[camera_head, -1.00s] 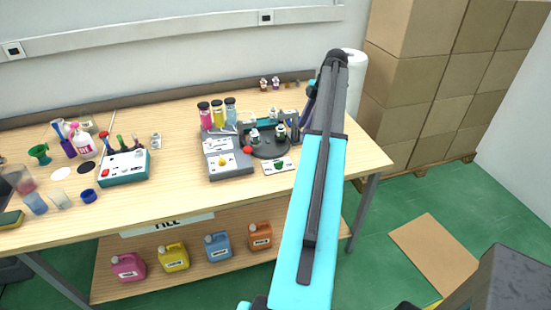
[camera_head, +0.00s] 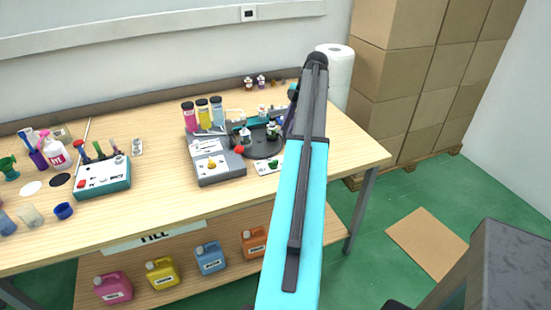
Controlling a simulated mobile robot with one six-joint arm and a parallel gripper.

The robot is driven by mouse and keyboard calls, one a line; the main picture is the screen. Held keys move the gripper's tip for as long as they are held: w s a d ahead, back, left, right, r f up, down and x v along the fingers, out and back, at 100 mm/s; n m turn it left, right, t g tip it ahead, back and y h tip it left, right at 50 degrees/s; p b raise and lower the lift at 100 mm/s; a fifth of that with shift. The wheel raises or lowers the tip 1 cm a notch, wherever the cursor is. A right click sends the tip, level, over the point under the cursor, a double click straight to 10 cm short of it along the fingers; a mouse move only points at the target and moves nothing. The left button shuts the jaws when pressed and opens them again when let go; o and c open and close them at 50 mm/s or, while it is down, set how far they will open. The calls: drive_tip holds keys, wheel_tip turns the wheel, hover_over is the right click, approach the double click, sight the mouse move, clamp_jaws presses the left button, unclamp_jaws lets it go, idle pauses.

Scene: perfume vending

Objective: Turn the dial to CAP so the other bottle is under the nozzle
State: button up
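The grey machine (camera_head: 222,172) stands on the wooden table, with a yellow dial (camera_head: 211,165) on its sloped face. The dial's markings are too small to read. A red button (camera_head: 239,149) sits at its right edge. Behind it is a dark round turntable (camera_head: 263,152) with one small bottle (camera_head: 245,138) at its left and another small bottle (camera_head: 272,131) toward its right. A teal bar (camera_head: 252,123) runs behind the bottles; the nozzle cannot be made out. My arm rises on the right, and its far end drops behind its own link beside the turntable. My gripper's fingers cannot be made out.
Pink, yellow and blue vials (camera_head: 203,115) stand behind the machine. A card (camera_head: 269,164) lies right of the machine. Coloured jugs (camera_head: 210,257) stand on the lower shelf.

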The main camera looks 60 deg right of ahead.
sight(274, 161)
drive_tip(key=shift+f, duration=0.1)
drive_tip(key=shift+p+x, duration=1.95)
drive_tip(key=shift+x, duration=4.85)
clamp_jaws()
